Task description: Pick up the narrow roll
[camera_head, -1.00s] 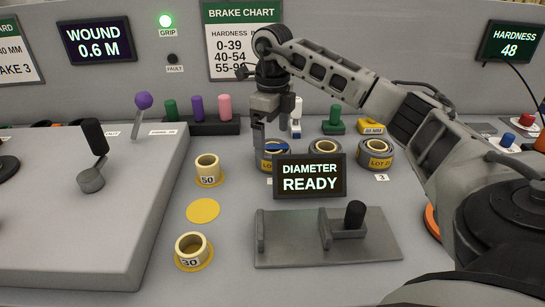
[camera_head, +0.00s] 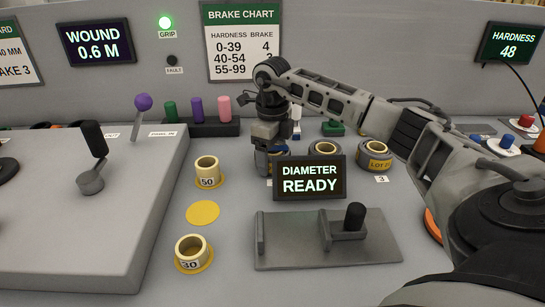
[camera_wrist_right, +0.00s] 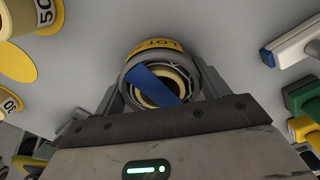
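Three wrapped rolls stand in a row behind the DIAMETER display. The left roll (camera_wrist_right: 192,72) has a grey outside, a pale core, a yellow LOT label and a blue strip across its top. In the head view it is mostly hidden by my gripper and the display. The middle roll (camera_head: 325,147) and right roll (camera_head: 375,157) stand to its right. I cannot tell which is narrowest. My right gripper (camera_head: 268,163) points down at the left roll. In the right wrist view its open fingers (camera_wrist_right: 160,95) stand on either side of that roll. My left gripper is not in view.
The DIAMETER READY display (camera_head: 310,178) stands just in front of the rolls. A grey gauge plate (camera_head: 290,250) with a black knob lies nearer. Yellow cores marked 50 (camera_head: 208,171) and 30 (camera_head: 192,251) stand left. Coloured pegs in a rack (camera_head: 200,128) stand behind.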

